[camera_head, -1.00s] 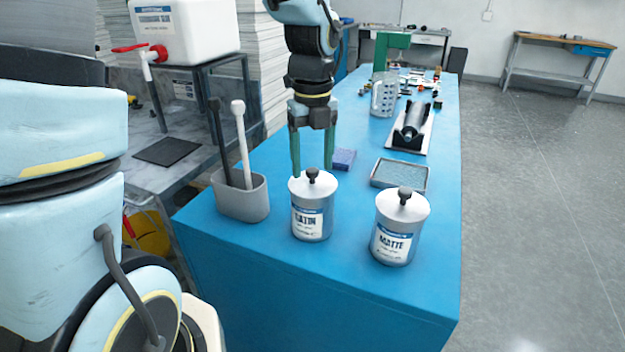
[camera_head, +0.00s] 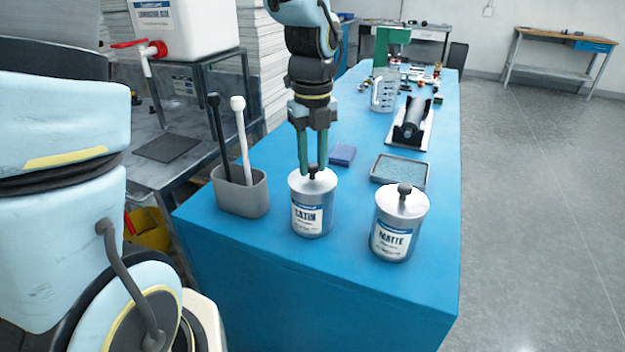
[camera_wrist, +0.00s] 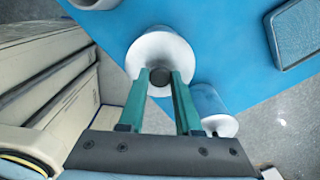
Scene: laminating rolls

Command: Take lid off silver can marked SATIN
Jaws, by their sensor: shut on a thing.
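The silver can marked SATIN (camera_head: 312,217) stands upright on the blue table. Its white lid (camera_head: 322,186) sits on the can, with a small dark knob (camera_head: 313,173) on top. My gripper (camera_head: 313,172) is above the can, pointing down, its green fingers shut on the knob. In the wrist view, the fingers (camera_wrist: 161,77) close around the dark knob over the round white lid (camera_wrist: 150,50). The knob is partly hidden between the fingertips.
A similar can marked MATTE (camera_head: 392,241) stands to the right. A grey holder (camera_head: 243,196) with a dark and a white handle stands close on the left.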

